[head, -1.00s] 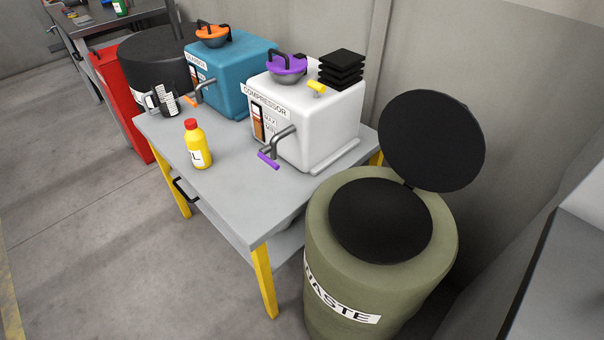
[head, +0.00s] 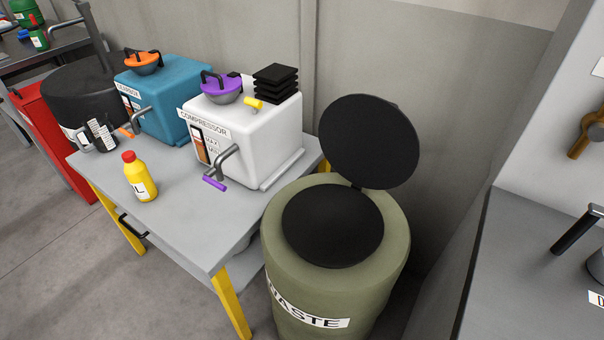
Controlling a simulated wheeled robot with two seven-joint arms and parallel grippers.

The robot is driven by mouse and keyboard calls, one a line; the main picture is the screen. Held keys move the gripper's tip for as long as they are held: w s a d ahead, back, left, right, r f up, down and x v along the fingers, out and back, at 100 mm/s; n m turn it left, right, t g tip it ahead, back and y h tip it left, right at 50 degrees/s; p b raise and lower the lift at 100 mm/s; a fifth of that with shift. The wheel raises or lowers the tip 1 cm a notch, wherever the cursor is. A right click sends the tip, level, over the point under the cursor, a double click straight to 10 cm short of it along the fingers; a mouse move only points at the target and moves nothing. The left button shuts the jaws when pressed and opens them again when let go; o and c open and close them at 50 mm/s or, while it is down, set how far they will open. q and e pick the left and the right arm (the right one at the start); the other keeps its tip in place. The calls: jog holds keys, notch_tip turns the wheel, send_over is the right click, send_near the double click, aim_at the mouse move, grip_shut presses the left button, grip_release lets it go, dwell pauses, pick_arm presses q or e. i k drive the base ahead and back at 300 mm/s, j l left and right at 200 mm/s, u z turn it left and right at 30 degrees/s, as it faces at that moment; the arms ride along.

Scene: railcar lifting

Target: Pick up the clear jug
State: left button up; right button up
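A yellow bottle (head: 141,183) with a red cap stands nearer on the same table. Neither of my grippers shows in the head view.
A blue gearbox unit (head: 172,95) and a white compressor unit (head: 262,140) with a drain pipe fill the table's back. A green waste bin (head: 385,255) with its lid raised stands at the table's right end. A grey worktop (head: 530,270) is at right.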

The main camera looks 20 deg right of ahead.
aim_at(99, 127)
jog(key=l+z, duration=0.1)
jog(key=z, duration=0.2)
jog(key=k+l+z, duration=0.1)
jog(key=z, duration=0.25)
jog(key=u, duration=1.45)
jog(key=i+j+z, duration=0.45)
jog(key=i+j, duration=0.15)
jog(key=i+j+z, duration=0.45)
jog(key=j, duration=0.3)
jog(key=i+j+z, duration=0.25)
jog(key=j, duration=0.2)
